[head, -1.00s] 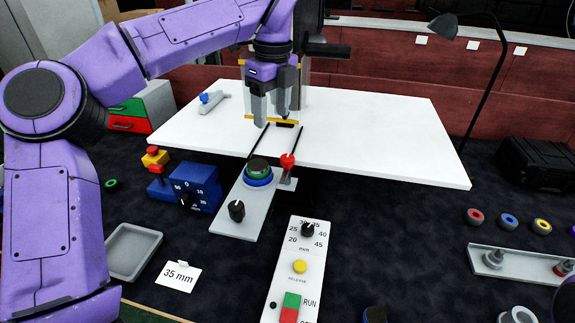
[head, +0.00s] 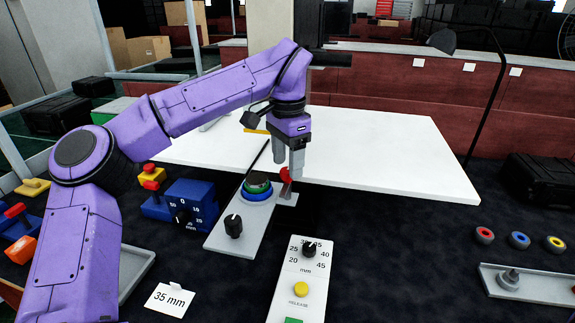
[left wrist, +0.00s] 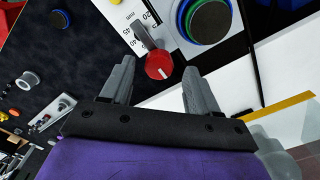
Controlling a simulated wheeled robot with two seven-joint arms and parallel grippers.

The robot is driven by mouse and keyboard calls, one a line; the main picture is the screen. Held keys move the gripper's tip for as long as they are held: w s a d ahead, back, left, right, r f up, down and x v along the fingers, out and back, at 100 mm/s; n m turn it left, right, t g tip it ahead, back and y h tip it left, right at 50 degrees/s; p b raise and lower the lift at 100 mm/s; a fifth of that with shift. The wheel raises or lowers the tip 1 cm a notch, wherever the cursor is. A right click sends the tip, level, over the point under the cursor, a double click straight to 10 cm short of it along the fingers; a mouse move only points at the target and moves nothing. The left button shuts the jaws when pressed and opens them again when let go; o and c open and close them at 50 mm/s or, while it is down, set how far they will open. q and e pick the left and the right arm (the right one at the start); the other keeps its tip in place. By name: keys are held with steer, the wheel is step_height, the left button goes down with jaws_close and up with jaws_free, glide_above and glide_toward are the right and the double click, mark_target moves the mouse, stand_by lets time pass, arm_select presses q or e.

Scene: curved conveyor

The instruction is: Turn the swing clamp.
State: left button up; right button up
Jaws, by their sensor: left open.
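The swing clamp is a short grey arm with a red knob (head: 285,174) at the right side of a grey plate (head: 229,229). In the left wrist view its red knob (left wrist: 159,66) and grey arm (left wrist: 142,36) show between my fingertips. Green and blue round discs (head: 257,188) are stacked next to it on the plate, with a dark top. My left gripper (head: 289,164) is open, pointing down just above the red knob, with a finger to each side. Contact cannot be told. The left fingers partly hide the clamp in the head view. My right gripper is not in view.
A white table (head: 400,150) lies behind the clamp. A blue dial box (head: 193,204) stands left of the plate, and a black knob (head: 233,226) is at its near end. A white control panel (head: 291,275) and a 35 mm card (head: 170,299) lie nearer.

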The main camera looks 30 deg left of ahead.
arm_select(q)
steer(key=shift+f, duration=0.65)
steer(key=c, duration=1)
steer(key=shift+c, duration=0.2)
